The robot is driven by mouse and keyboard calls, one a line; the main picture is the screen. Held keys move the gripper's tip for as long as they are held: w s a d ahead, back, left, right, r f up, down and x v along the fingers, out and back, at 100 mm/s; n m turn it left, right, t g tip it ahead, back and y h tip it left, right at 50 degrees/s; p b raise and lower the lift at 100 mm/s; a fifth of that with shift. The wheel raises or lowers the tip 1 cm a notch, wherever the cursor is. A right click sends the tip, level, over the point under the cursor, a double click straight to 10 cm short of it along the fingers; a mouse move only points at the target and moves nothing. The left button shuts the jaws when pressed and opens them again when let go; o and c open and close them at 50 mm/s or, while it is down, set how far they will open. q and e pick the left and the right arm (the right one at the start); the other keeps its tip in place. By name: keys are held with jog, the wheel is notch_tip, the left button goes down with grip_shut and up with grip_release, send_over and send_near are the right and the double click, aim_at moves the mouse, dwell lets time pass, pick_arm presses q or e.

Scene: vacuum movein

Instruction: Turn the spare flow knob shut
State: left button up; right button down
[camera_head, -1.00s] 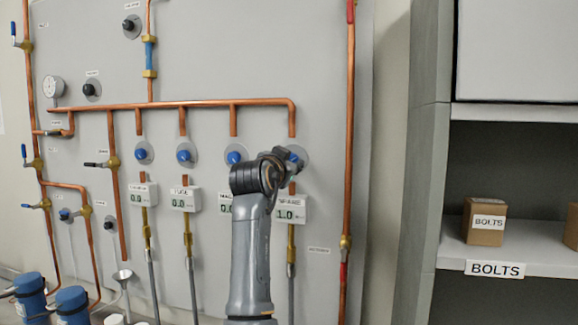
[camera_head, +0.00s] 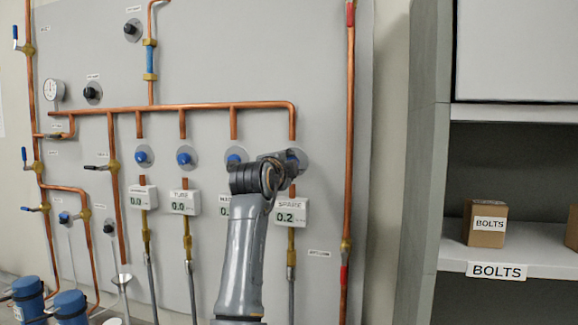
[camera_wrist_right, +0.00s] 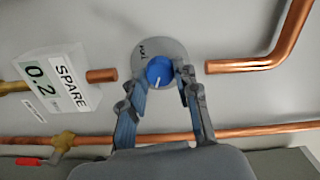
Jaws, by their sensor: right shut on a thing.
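The spare flow knob is a blue round knob (camera_wrist_right: 160,71) with a white mark, on a grey disc on the panel. In the head view it sits behind my right gripper (camera_head: 284,164), and only a little of its grey disc (camera_head: 303,157) shows. In the wrist view my right gripper (camera_wrist_right: 158,82) has its fingers on both sides of the knob, shut on it. The SPARE meter (camera_head: 291,212) below reads 0.2, also in the wrist view (camera_wrist_right: 56,84). My left gripper is not in view.
Other blue knobs (camera_head: 184,156) stand in a row to the left, with meters below. Copper pipes (camera_head: 180,105) run across the panel, one vertical pipe (camera_head: 349,130) close to the right. A shelf (camera_head: 540,250) with bolt boxes (camera_head: 486,222) stands at the far right.

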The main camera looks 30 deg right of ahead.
jog(key=shift+f+m, duration=0.15)
jog(key=shift+m, duration=2.05)
jog(key=c, duration=1)
grip_release()
